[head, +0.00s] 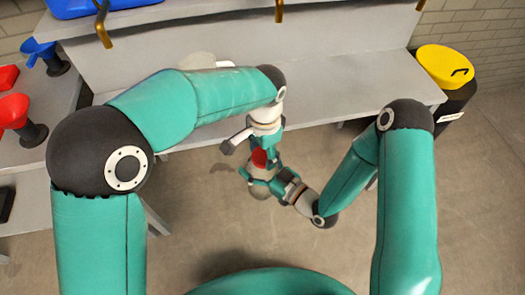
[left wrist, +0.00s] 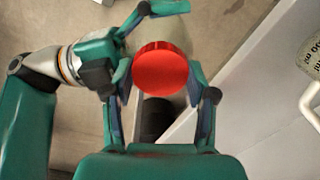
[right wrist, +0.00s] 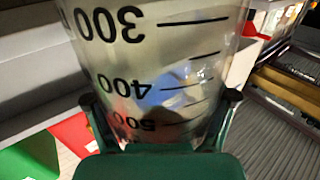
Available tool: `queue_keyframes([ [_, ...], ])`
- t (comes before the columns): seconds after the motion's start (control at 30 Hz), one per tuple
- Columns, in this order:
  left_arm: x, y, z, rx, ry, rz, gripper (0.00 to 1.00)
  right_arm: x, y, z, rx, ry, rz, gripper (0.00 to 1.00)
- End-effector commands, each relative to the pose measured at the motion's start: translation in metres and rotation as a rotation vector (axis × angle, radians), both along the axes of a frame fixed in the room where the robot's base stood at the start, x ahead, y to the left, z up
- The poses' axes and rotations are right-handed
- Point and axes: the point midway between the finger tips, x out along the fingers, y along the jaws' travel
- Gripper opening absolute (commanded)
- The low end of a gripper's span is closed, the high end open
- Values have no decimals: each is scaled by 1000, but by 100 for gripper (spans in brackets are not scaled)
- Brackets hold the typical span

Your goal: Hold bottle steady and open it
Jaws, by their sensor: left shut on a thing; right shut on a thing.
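The bottle's red cap (head: 259,158) shows in the head view just under my left gripper (head: 263,150). In the left wrist view the red cap (left wrist: 161,67) sits between the fingers of my left gripper (left wrist: 160,95), which is shut on it. The clear bottle (right wrist: 160,65) fills the right wrist view, with black volume marks appearing upside down. My right gripper (right wrist: 163,115) is shut around its body; it also shows in the head view (head: 268,183). The bottle is held in front of the bench, over the floor. Much of its body is hidden by the grippers in the head view.
A grey bench (head: 340,85) runs behind the grippers. A pale round object (head: 197,60) on it is partly hidden by my left arm. A black bin with a yellow lid (head: 443,62) stands at right. Red and blue funnels (head: 14,110) stand at left.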

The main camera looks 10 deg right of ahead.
Motion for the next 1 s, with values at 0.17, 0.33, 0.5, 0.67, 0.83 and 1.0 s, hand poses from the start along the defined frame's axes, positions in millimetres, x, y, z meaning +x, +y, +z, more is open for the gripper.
queue_keyframes([
  [0.17, 1, 0, 0, -1, -2, 66, 15, 0, 0, 0, 1, -1, 0, 0],
  [0.33, 1, -1, 1, -1, -2, 66, 15, 0, 0, 0, 1, -1, 0, 0],
  [0.5, 1, -1, 1, -1, -2, 66, 15, 0, 0, 0, 1, -1, 0, 0],
  [0.67, 0, -1, 1, -1, -2, 66, 15, 0, 0, 0, 1, -1, 0, 0],
  [0.83, 1, -1, 2, -1, -2, 66, 15, 0, 0, 0, 1, -1, 0, 0],
  [1.0, 0, -1, 7, -1, -3, 65, 15, 0, 0, 0, 1, -1, 0, 0],
])
